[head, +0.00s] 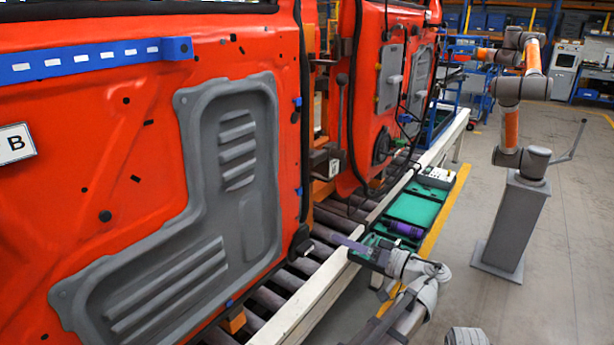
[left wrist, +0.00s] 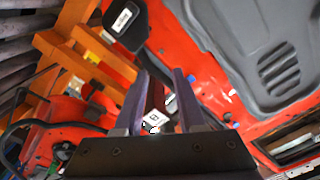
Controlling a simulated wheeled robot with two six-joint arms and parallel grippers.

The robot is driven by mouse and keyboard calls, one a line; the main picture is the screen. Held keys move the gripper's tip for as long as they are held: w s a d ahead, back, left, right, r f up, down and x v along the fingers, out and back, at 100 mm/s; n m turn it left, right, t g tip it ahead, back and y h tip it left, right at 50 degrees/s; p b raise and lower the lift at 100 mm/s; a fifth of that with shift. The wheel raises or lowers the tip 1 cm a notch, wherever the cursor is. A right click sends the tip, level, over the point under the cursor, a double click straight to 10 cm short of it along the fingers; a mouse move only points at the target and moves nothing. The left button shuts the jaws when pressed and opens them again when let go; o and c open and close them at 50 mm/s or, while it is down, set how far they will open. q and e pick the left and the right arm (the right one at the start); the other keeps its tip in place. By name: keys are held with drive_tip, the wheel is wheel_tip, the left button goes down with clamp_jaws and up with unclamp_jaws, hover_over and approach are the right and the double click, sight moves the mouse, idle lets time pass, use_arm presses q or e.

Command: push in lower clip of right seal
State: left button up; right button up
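The near red door (head: 150,110) carries a grey panel (head: 260,190). A dark seal strip (head: 304,120) runs down its right edge. Small blue clips sit along that edge, an upper one (head: 298,102) and a lower one (head: 300,190); I cannot tell how deeply either is seated. My left gripper (head: 336,238) is right of the door's lower corner, above the conveyor rail and apart from the door. In the left wrist view its two fingers (left wrist: 161,76) stand apart with nothing held between them.
A second red door (head: 372,100) hangs behind. A roller conveyor (head: 290,285) with a pale rail (head: 300,312) runs below. Green trays (head: 415,208) stand beside it. A grey robot arm on a pedestal (head: 512,225) stands right. Floor between is clear.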

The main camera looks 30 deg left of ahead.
use_arm(q)
drive_tip(key=d+r+m+p, duration=0.1)
drive_tip(key=r+m+p, duration=0.1)
drive_tip(key=r, duration=0.1)
drive_tip(key=d+r+m+p, duration=0.1)
drive_tip(key=r+m+p, duration=0.1)
drive_tip(key=r+m, duration=0.1)
drive_tip(key=d+r+m+p, duration=0.1)
drive_tip(key=r+m+p, duration=0.1)
drive_tip(key=m+p, duration=0.1)
drive_tip(key=shift+s+r, duration=0.35)
drive_tip(key=shift+r, duration=0.05)
clamp_jaws()
drive_tip(key=shift+d+r+m+p, duration=0.2)
drive_tip(key=shift+r+m+p, duration=0.25)
drive_tip(key=shift+m, duration=0.55)
